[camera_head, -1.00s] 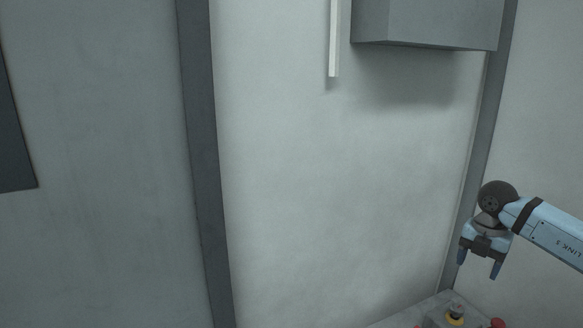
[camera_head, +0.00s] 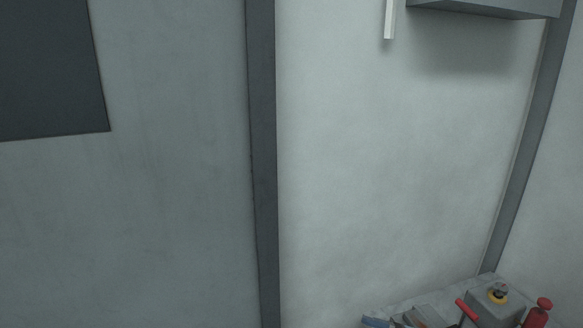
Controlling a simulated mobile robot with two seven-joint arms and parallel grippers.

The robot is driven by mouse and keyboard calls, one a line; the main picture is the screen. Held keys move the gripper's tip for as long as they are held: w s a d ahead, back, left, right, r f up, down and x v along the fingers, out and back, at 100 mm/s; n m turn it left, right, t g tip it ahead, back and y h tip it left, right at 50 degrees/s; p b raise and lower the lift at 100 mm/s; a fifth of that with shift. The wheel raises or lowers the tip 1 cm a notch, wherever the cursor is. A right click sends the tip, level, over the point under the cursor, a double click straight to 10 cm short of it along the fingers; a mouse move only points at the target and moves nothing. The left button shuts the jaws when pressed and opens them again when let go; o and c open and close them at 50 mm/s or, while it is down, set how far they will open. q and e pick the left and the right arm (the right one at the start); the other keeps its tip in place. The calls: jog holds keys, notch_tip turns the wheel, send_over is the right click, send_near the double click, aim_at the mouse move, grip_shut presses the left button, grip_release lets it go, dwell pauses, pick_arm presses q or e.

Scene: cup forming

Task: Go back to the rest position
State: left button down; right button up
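Neither of my grippers shows in the head view now, so I cannot see whether they are open or shut. No part of my arms is in view. The view is mostly bare wall (camera_head: 390,160).
Dark posts (camera_head: 262,170) stand against the wall. A grey wall box (camera_head: 485,8) hangs above.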

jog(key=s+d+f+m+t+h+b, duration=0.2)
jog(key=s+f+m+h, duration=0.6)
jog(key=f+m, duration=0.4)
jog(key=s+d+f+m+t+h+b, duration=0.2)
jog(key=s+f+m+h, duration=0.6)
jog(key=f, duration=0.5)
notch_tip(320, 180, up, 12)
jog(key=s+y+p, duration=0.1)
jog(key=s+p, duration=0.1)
jog(key=p, duration=1.2)
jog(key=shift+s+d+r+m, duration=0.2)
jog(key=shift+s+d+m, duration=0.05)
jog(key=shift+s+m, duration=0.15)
